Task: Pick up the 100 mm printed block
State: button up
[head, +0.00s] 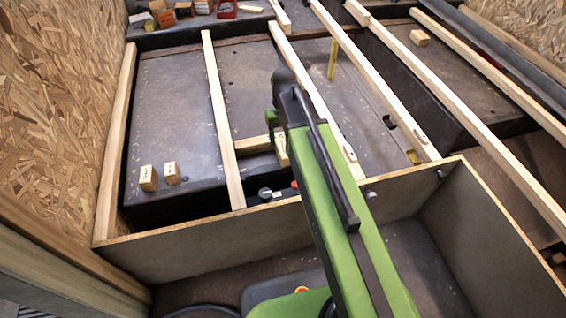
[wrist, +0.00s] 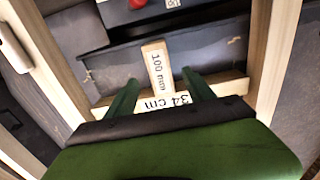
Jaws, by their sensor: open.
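The pale wooden block marked "100 mm" (wrist: 156,62) shows upright in the middle of the wrist view. My gripper (wrist: 161,80) is open, with one dark green finger on each side of the block's lower part. I cannot tell whether either finger touches it. A wooden strip marked "34 cm" (wrist: 215,93) crosses beneath the block, partly hidden by my gripper. In the head view a short pale piece (head: 282,150), which looks like the same block, shows beside my green arm, partly covered by it.
Long wooden battens (head: 222,110) run over the dark wheel arches. Two small blocks (head: 148,178) stand on the left arch. A low panel (head: 215,248) crosses in front. In the wrist view a dark box with a red knob (wrist: 137,3) lies beyond the block.

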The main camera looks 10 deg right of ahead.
aim_at(283, 148)
notch_tip(283, 148, down, 8)
jog(key=b, duration=0.6)
jog(key=shift+r, duration=0.15)
grip_shut()
